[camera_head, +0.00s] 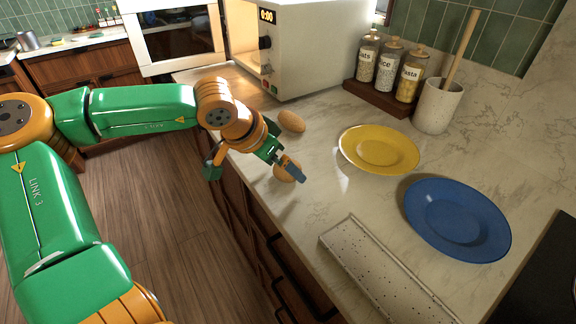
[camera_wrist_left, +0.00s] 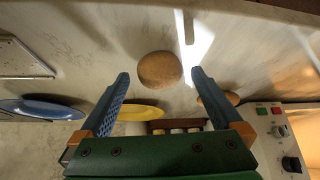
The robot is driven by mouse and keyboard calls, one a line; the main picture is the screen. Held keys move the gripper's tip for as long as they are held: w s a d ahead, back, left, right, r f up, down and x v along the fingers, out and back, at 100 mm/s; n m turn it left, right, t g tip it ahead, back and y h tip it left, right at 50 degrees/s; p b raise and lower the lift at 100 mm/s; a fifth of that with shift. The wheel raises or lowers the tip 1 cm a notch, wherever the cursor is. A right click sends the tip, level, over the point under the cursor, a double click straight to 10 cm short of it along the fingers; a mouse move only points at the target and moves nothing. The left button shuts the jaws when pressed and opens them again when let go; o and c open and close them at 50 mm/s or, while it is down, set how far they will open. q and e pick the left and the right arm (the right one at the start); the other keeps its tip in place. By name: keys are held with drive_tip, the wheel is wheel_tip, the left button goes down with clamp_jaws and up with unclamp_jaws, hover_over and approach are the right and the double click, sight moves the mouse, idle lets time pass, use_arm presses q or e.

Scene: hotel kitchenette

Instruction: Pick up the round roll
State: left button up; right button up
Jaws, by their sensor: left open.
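A round brown roll (camera_head: 284,176) lies on the marble counter near its front edge, partly hidden by my left gripper (camera_head: 289,166) in the head view. In the left wrist view the roll (camera_wrist_left: 160,69) shows beyond and between the two spread blue fingers of the left gripper (camera_wrist_left: 160,78). The gripper is open and empty; I cannot tell how far above the counter the fingertips are. A second, more oval roll (camera_head: 291,121) lies farther back, and it is partly behind a finger in the left wrist view (camera_wrist_left: 233,98). My right gripper is not in view.
A yellow plate (camera_head: 378,151) and a blue plate (camera_head: 457,220) stand to the right. A speckled tray (camera_head: 385,276) lies at the front. Behind are a microwave (camera_head: 318,48), a jar rack (camera_head: 381,98) and a utensil crock (camera_head: 437,107). Bare counter surrounds the rolls.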

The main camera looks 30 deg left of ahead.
use_arm(q)
drive_tip(key=shift+w+d+f, duration=0.1)
drive_tip(key=shift+w+f, duration=0.4)
drive_tip(key=shift+s, duration=0.15)
drive_tip(key=c, duration=1.4)
drive_tip(key=shift+o, duration=0.2)
drive_tip(key=shift+r, duration=0.15)
